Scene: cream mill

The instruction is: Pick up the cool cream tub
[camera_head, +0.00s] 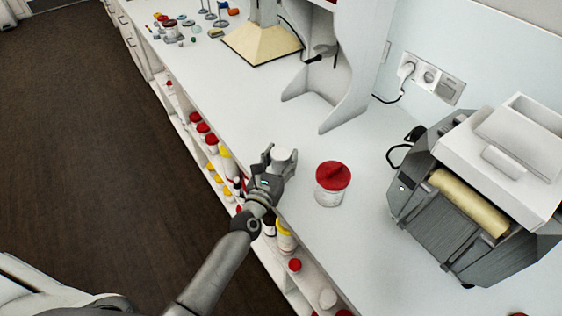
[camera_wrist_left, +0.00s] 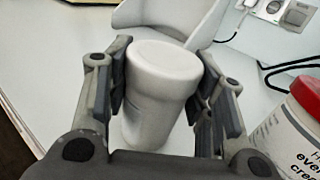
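A plain white tub (camera_wrist_left: 160,90) with a white lid stands upright between the fingers of my left gripper (camera_wrist_left: 162,85) in the left wrist view. The finger pads lie close along both its sides; I cannot tell whether they press on it. No label shows on it, so I cannot confirm it is the cool cream tub. In the head view the white tub (camera_head: 283,157) is partly hidden by my left gripper (camera_head: 276,160), at the counter's front edge. My right gripper is not in view.
A red-lidded cream tub (camera_head: 331,184) stands just right of my left gripper, and also shows in the wrist view (camera_wrist_left: 290,135). A grey mill machine (camera_head: 455,210) is further right. A white curved stand (camera_head: 345,85) is behind. Shelves below hold several bottles and tubs.

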